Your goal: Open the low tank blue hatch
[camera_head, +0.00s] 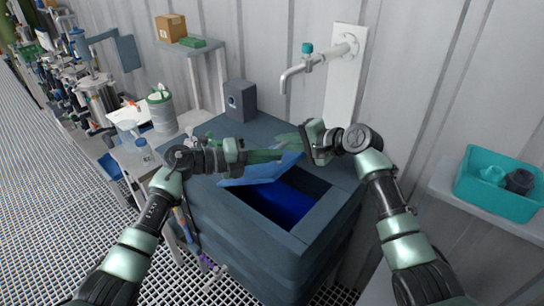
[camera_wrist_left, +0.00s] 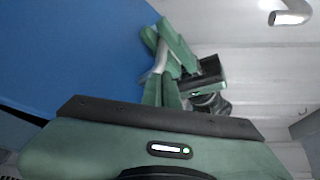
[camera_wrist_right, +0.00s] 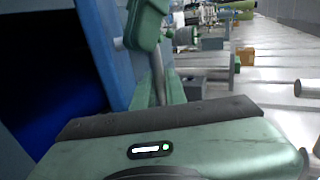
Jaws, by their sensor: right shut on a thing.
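The blue hatch (camera_head: 262,170) of the low tank (camera_head: 235,225) is tilted up, with the dark blue opening (camera_head: 285,203) showing below it. The hatch fills the left of the left wrist view (camera_wrist_left: 70,50) and stands as a blue panel in the right wrist view (camera_wrist_right: 110,50). My right gripper (camera_head: 304,140) is shut on the hatch's metal handle (camera_wrist_right: 157,75). My left gripper (camera_head: 280,155) is at the hatch's upper edge, close beside the right one. Its fingers look near each other, but whether they grip anything is unclear.
A pipe with a teal tap (camera_head: 308,48) hangs from the wall behind the tank. A dark box (camera_head: 241,100) stands on the tank's back left. A table with jars (camera_head: 161,107) is to the left, and a teal bin (camera_head: 498,183) is at the right.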

